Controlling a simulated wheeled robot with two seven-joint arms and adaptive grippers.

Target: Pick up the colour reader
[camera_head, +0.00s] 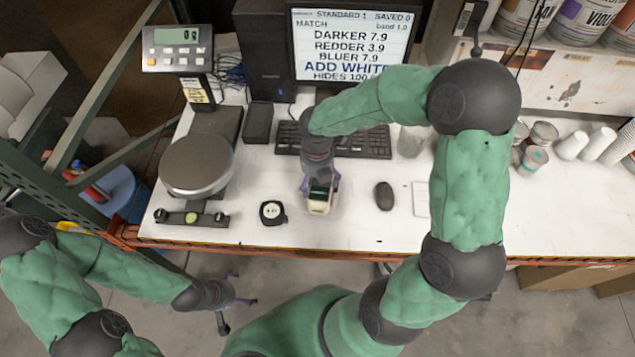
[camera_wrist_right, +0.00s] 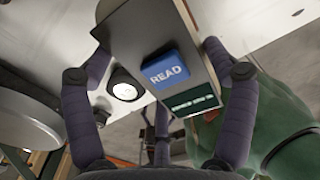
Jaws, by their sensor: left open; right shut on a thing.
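The colour reader (camera_head: 320,197) is a pale boxy device near the front edge of the white bench. In the right wrist view the colour reader (camera_wrist_right: 180,52) shows a blue READ button and a dark green display strip. My right gripper (camera_head: 321,186) is shut on it from above, with one finger on each side in the right wrist view (camera_wrist_right: 158,72). I cannot tell whether the reader touches the bench. My left gripper (camera_head: 241,290) is open and empty, low in front of the bench, away from the reader.
A scale with a round pan (camera_head: 196,165) stands at the left. Cups (camera_head: 535,158) stand at the right.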

